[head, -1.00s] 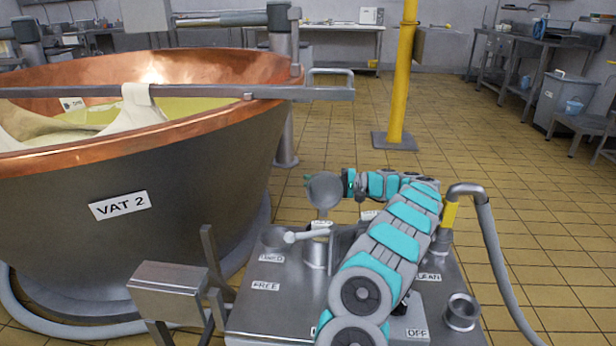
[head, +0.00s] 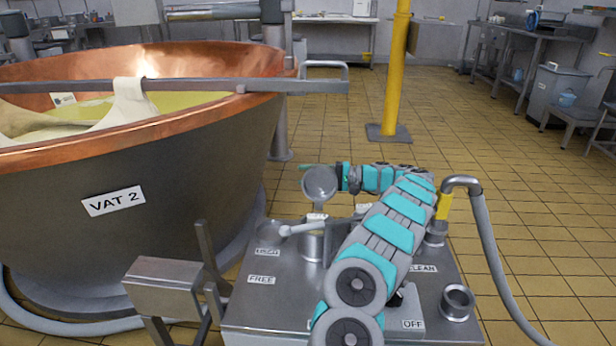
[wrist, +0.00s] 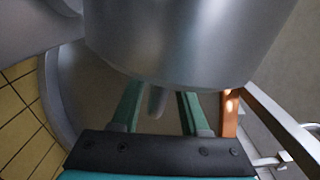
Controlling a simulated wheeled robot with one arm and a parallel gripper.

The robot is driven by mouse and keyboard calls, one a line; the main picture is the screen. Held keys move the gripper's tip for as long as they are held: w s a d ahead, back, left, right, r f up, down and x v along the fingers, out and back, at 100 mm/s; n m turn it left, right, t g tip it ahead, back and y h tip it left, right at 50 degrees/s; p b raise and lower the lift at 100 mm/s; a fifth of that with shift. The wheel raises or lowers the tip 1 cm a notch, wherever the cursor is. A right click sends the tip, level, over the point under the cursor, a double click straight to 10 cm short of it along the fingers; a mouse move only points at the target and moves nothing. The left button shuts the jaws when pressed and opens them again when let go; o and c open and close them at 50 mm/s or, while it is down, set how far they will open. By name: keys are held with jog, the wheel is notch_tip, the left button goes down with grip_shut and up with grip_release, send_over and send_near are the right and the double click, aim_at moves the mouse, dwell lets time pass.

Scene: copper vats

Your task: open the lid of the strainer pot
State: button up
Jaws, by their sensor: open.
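The pot that seems to be the strainer pot (head: 313,246) is a small metal cylinder on the steel stand, with a pale handle (head: 298,229) reaching left. A round grey metal piece (head: 320,184), seemingly its lid, stands tilted up above it. My gripper (head: 306,167) is just behind this round piece, its teal fingertips pointing left and partly hidden. In the wrist view my gripper (wrist: 157,105) is open, with a short grey rod-like part (wrist: 157,100) between the fingers. A large curved metal surface (wrist: 170,40) fills the area beyond. Contact cannot be told.
The copper vat (head: 150,190), labelled VAT 2, stands left of the stand (head: 262,310). A hose with a metal pipe (head: 485,235) rises at the stand's right. A yellow post (head: 396,75) stands behind. The tiled floor (head: 500,190) at right is open.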

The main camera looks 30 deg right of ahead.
jog(key=shift+r, duration=0.15)
notch_tip(320, 180, up, 4)
jog(key=shift+f+b, duration=0.2)
jog(key=shift+b, duration=0.1)
jog(key=s+a+b, duration=0.1)
jog(key=s+a, duration=0.2)
jog(key=s, duration=0.4)
jog(key=s+a+b, duration=0.1)
jog(key=s+a, duration=0.2)
jog(key=s, duration=0.4)
jog(key=shift+s+a+r, duration=0.2)
jog(key=shift+s+r, duration=0.15)
jog(key=shift+r, duration=0.05)
jog(key=v, duration=0.9)
jog(key=shift+d, duration=0.3)
dwell(0.3)
